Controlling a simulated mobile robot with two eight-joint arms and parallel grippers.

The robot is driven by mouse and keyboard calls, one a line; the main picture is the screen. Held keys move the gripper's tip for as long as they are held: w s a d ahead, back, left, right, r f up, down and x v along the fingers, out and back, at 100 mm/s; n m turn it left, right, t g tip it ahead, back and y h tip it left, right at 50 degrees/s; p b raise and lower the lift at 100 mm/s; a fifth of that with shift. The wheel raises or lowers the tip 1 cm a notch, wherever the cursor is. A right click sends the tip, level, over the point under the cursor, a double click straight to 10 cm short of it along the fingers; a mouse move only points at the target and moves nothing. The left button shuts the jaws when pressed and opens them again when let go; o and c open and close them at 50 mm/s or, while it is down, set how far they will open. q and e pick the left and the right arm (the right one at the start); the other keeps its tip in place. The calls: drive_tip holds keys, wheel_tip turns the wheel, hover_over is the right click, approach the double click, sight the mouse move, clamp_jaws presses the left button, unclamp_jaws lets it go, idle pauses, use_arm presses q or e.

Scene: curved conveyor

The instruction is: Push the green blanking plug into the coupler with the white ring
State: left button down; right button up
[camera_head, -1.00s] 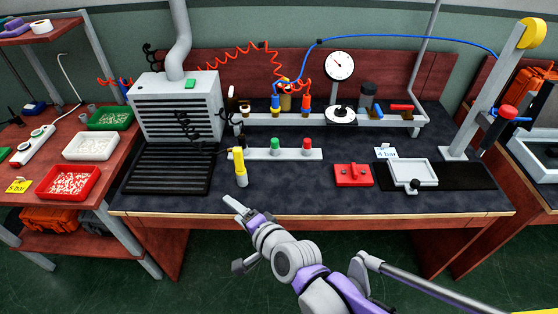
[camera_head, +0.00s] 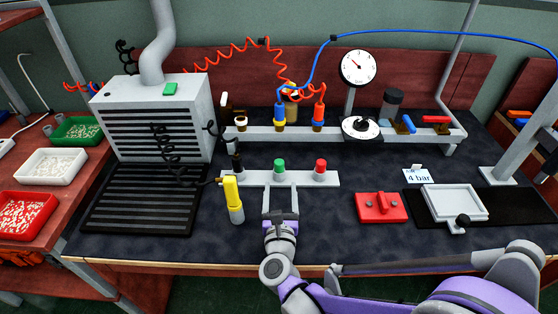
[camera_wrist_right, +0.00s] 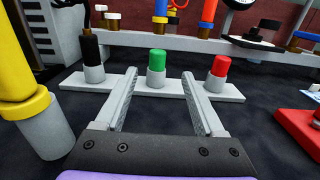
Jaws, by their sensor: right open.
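The green blanking plug (camera_head: 279,165) stands upright in the middle of a pale bar-shaped holder (camera_head: 328,178); it also shows in the right wrist view (camera_wrist_right: 157,62). My right gripper (camera_head: 281,190) is open and empty, with its fingers pointing at the plug from the front. In the right wrist view the fingertips (camera_wrist_right: 158,76) lie left and right of the plug's line, short of it. The coupler with the white ring (camera_head: 241,122) sits at the left end of the raised rail behind the holder; its mouth is too small to make out. My left gripper is not in view.
A red plug (camera_head: 320,168) and a black-topped piece (camera_head: 237,163) flank the green plug. A yellow-and-grey tool (camera_head: 233,200) stands close left of my right gripper. Blue and red hoses join neighbouring couplers. A red block (camera_head: 381,207) lies right; dark mat between is clear.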

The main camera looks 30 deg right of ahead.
sight(279, 167)
drive_tip(key=shift+w+d, duration=0.3)
drive_tip(key=shift+w, duration=0.15)
drive_tip(key=x, duration=0.3)
drive_tip(key=shift+w+d, duration=0.1)
drive_tip(key=shift+w, duration=0.15)
drive_tip(key=b+x, duration=0.1)
drive_tip(key=x, duration=0.4)
drive_tip(key=shift+w, duration=0.3)
drive_tip(key=shift+r, duration=0.1)
clamp_jaws()
